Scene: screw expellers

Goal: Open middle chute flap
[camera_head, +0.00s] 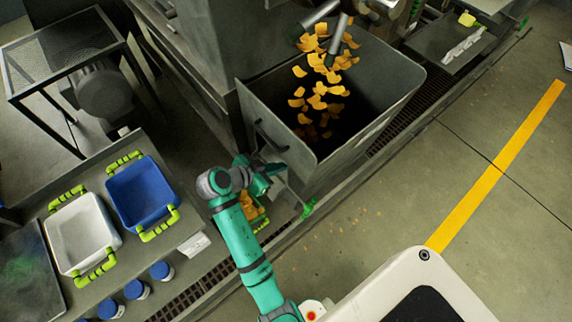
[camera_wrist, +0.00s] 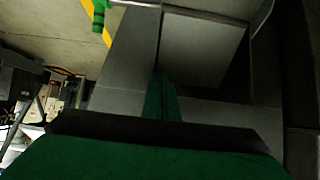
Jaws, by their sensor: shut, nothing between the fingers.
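In the head view my gripper (camera_head: 268,178) is at the near left side of a grey metal hopper (camera_head: 345,150), low beside its wall. In the wrist view the green fingers (camera_wrist: 162,98) are together with nothing between them, pointing at grey metal chute walls (camera_wrist: 125,60). A pale grey panel (camera_wrist: 205,45) lies just beyond the fingertips; it may be the middle chute flap. I cannot tell whether the fingers touch it or whether it is open. In the head view my wrist hides much of the chute area.
Orange pieces (camera_head: 318,95) fall into the hopper. A bin with orange pieces (camera_head: 250,205) sits under my wrist. A blue bin (camera_head: 142,190) and a white bin (camera_head: 82,235) stand on the left bench. A dark handle (camera_head: 270,135) is on the hopper side.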

